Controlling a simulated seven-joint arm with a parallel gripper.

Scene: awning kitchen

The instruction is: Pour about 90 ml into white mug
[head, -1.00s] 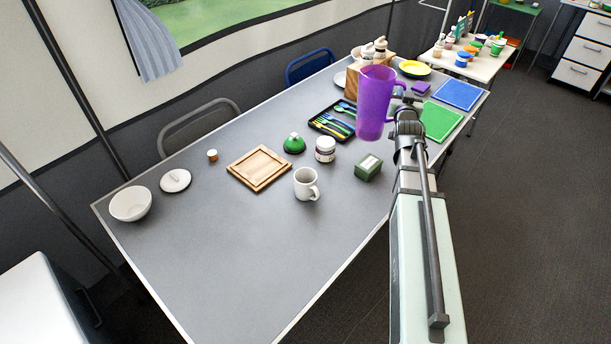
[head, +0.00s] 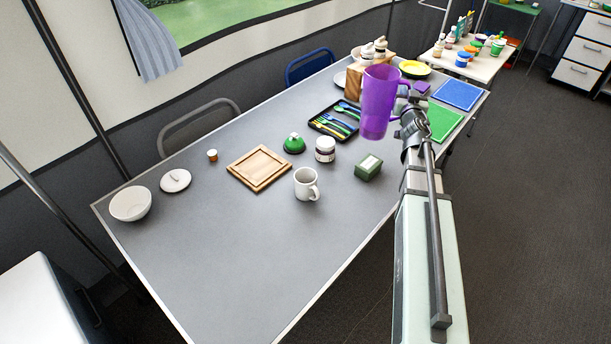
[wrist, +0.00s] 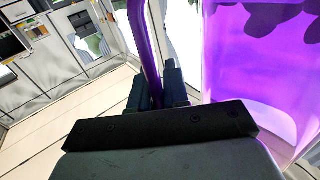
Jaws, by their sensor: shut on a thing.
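A white mug (head: 305,184) stands upright on the grey table (head: 240,230), its handle toward the right front. A purple translucent pitcher (head: 378,103) is held above the table, further back and to the right of the mug, and looks close to upright. My gripper (head: 408,104) is shut on the pitcher's handle. In the wrist view, my gripper's fingers (wrist: 158,86) close around the purple handle, and the pitcher's body (wrist: 262,75) fills the right side. The liquid level inside cannot be made out.
A green box (head: 368,167), a white jar (head: 325,149) and a green-lidded item (head: 294,143) stand near the mug. A wooden board (head: 259,168) lies to its left. A cutlery tray (head: 335,120) lies behind. The table's front left is clear.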

